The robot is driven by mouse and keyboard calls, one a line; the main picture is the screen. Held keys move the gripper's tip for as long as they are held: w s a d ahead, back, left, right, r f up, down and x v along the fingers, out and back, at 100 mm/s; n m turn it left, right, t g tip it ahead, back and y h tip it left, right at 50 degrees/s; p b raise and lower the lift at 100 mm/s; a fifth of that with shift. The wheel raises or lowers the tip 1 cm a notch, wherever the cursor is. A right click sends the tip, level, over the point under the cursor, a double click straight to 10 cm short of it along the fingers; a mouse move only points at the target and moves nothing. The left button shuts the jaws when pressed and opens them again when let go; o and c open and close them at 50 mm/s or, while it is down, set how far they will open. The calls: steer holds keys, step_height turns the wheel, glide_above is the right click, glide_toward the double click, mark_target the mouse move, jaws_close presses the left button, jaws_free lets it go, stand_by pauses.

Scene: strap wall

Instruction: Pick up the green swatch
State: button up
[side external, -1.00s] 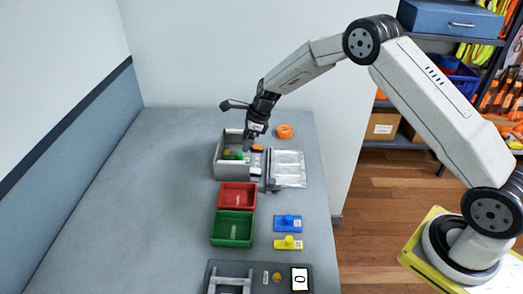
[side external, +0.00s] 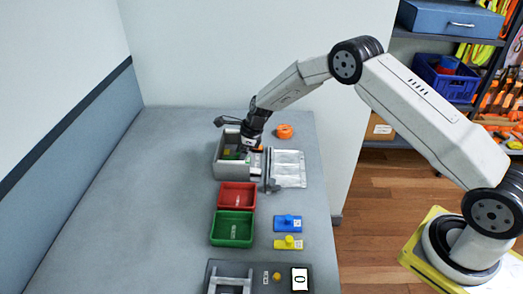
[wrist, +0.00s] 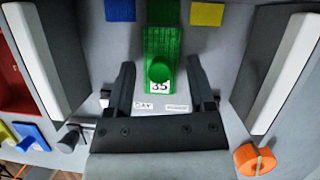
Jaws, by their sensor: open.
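The green swatch (wrist: 162,35) lies inside the grey bin, with a round green knob and a white label reading "35". In the side view only a small part of it (side external: 232,156) shows beside my gripper (side external: 247,148). In the wrist view my gripper (wrist: 160,68) is open, one finger on each side of the swatch's knob end, with gaps visible. The fingers look empty; whether they touch the bin floor I cannot tell.
The grey bin (side external: 218,160) has walls close around my gripper. A blue patch (wrist: 120,10) and a yellow patch (wrist: 207,13) flank the swatch. Red (side external: 237,190) and green (side external: 232,226) trays stand nearer. An orange ring (side external: 285,131) lies beyond the bin.

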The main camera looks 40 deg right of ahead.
stand_by(0.4)
jaws_close()
steer(key=shift+r, duration=0.1)
steer(key=shift+r, duration=0.7)
steer(key=s+r, duration=1.1)
steer(key=s, duration=0.3)
steer(key=shift+d+r, duration=0.2)
steer(key=shift+d, duration=0.05)
